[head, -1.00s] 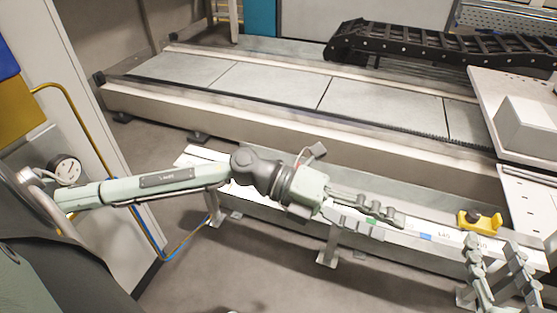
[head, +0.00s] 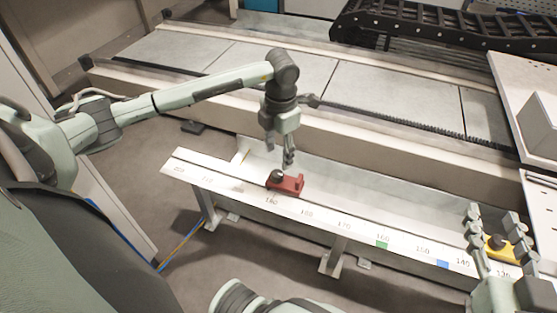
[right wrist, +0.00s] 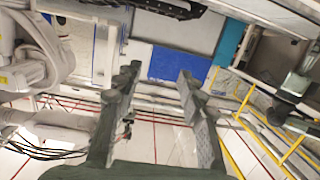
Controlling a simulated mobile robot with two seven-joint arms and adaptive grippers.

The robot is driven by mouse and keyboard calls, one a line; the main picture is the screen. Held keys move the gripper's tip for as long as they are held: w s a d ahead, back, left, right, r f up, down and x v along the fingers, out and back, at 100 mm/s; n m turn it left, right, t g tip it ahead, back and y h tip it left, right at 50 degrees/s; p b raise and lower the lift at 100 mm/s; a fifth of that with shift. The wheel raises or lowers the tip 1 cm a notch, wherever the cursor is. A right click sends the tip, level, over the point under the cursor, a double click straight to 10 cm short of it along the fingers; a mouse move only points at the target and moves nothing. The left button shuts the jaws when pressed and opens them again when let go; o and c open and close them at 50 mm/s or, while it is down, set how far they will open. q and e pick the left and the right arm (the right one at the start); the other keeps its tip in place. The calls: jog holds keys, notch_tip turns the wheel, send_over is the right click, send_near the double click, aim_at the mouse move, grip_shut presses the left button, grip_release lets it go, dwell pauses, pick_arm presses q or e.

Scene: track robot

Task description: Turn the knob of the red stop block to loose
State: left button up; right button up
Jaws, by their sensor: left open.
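The red stop block (head: 290,185) sits on the white numbered rail (head: 325,218), close to the 180 mark. Its dark round knob (head: 277,175) is on the block's left end. My left gripper (head: 287,164) points down just above and behind the block, apart from it as far as I can see. It is open, its fingers seen nearly edge-on, and nothing shows between them. My right gripper (head: 492,214) is at the lower right with its fingers spread. The right wrist view shows its two fingers (right wrist: 158,74) well apart and empty.
A yellow stop block (head: 500,250) with a dark knob sits on the rail behind my right gripper. Green (head: 382,245) and blue (head: 442,265) marks lie on the rail between the blocks. A long track bed (head: 300,80) and a black cable chain (head: 420,32) are behind.

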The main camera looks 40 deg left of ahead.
aim_at(278, 173)
pick_arm(q)
notch_tip(278, 173, down, 6)
jog(key=shift+s+f+b, duration=0.1)
jog(key=shift+f+b, duration=0.05)
jog(key=shift+b, duration=0.25)
jog(key=shift+a+f, duration=0.1)
jog(key=shift+f, duration=0.5)
pick_arm(e)
jog(key=r, duration=0.1)
jog(key=a+r+t, duration=0.1)
jog(key=r, duration=0.1)
jog(key=a+r+t+y, duration=0.1)
jog(key=shift+s+r, duration=0.25)
jog(key=shift+r, duration=0.05)
pick_arm(q)
jog(key=c, duration=1.2)
